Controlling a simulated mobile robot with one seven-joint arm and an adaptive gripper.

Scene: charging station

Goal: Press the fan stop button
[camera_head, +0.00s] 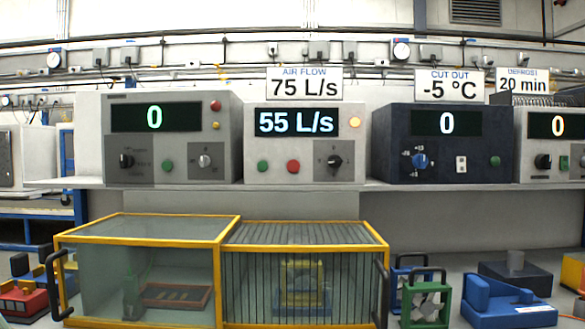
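A white control box (260,180) stands on the shelf under the "AIR FLOW 75 L/s" sign (304,83). Its display (296,122) reads 55 L/s. Below the display are a green button (263,166), a red button (293,166) to its right, and a black rotary knob (334,161). An amber lamp (355,122) glows at the display's right. No label naming a fan stop button is legible; the red button is the likely one. My gripper is not in view.
Grey (225,150) and navy (380,150) boxes flank the white one on the shelf (350,187). Below stand yellow-framed glass enclosures (140,228) with black handles, and a green fan-like unit (426,300). The space before the white box's buttons looks clear.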

